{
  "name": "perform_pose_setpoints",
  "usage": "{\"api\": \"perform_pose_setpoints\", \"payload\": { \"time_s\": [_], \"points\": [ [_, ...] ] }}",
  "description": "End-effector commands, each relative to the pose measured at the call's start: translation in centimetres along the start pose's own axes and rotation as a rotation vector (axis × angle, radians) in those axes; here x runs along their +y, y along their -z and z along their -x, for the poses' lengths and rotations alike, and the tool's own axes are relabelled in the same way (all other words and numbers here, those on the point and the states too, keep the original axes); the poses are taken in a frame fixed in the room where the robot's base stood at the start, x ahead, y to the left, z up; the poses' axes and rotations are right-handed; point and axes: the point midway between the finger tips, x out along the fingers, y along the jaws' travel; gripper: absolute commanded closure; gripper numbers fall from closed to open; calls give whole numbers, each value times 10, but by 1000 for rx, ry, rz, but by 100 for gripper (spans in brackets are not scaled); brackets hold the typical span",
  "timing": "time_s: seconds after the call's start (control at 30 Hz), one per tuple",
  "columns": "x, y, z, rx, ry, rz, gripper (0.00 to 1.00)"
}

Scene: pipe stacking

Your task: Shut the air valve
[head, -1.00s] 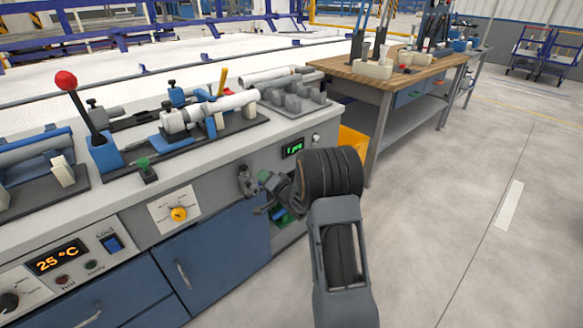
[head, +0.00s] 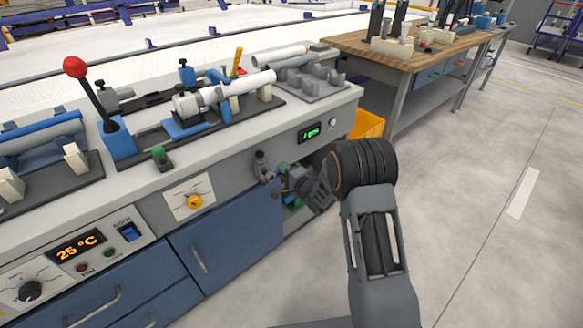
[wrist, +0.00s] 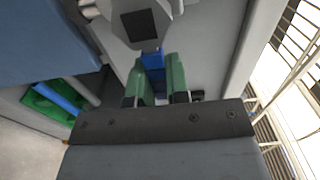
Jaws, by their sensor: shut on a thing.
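The air valve (head: 262,167) is a dark grey fitting on the front panel of the grey bench, below the worktop. In the wrist view its grey body (wrist: 140,28) has a dark square on it, and a blue handle (wrist: 153,62) extends from it towards me. My gripper (head: 284,170) is at the valve. In the wrist view the green-padded fingers of my gripper (wrist: 155,80) are shut on the blue handle, one on each side. The handle's exact angle is hard to tell, and my wrist partly hides the area in the head view.
A small green-lit display (head: 309,133) is above and right of the valve. A yellow knob (head: 194,202) and blue cabinet door (head: 228,240) are to its left and below. A yellow bin (head: 367,125) stands near the wooden table (head: 385,50). The floor at right is clear.

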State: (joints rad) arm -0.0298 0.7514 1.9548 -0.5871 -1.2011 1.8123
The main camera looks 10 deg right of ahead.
Motion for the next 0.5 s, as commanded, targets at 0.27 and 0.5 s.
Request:
{"api": "perform_pose_setpoints", "payload": {
  "time_s": [0.27,0.5],
  "points": [
    [-1,-2,-2,-3,5,-13,100],
    [-1,-2,-1,-3,4,-13,76]
  ]
}}
